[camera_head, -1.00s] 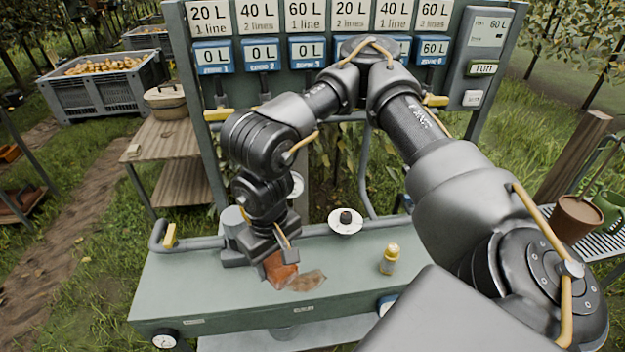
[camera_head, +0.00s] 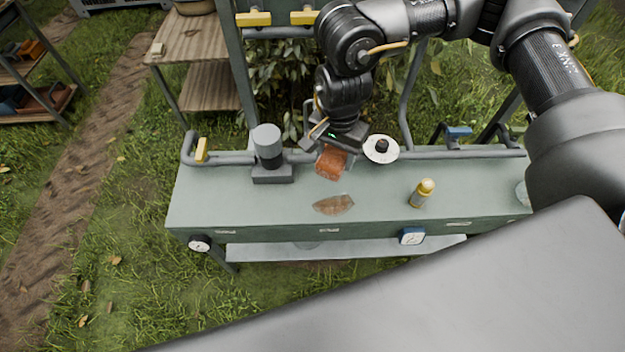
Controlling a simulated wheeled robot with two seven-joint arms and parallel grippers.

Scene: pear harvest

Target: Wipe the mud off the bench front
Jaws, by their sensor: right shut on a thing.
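The bench (camera_head: 270,205) is a pale green top with a darker front face. A brown mud patch (camera_head: 333,205) lies on the top near its front edge, around the middle. My right gripper (camera_head: 335,148) is shut on an orange-brown cloth (camera_head: 331,163). It holds the cloth behind the mud patch, apart from it in the picture; whether the cloth touches the bench I cannot tell. My left gripper is not in view.
A yellow-capped bottle (camera_head: 422,193) stands right of the mud. A grey cylinder on a dark base (camera_head: 268,150) stands at the back left, and a white disc with a black knob (camera_head: 381,149) at the back. A wooden shelf (camera_head: 196,50) stands behind left.

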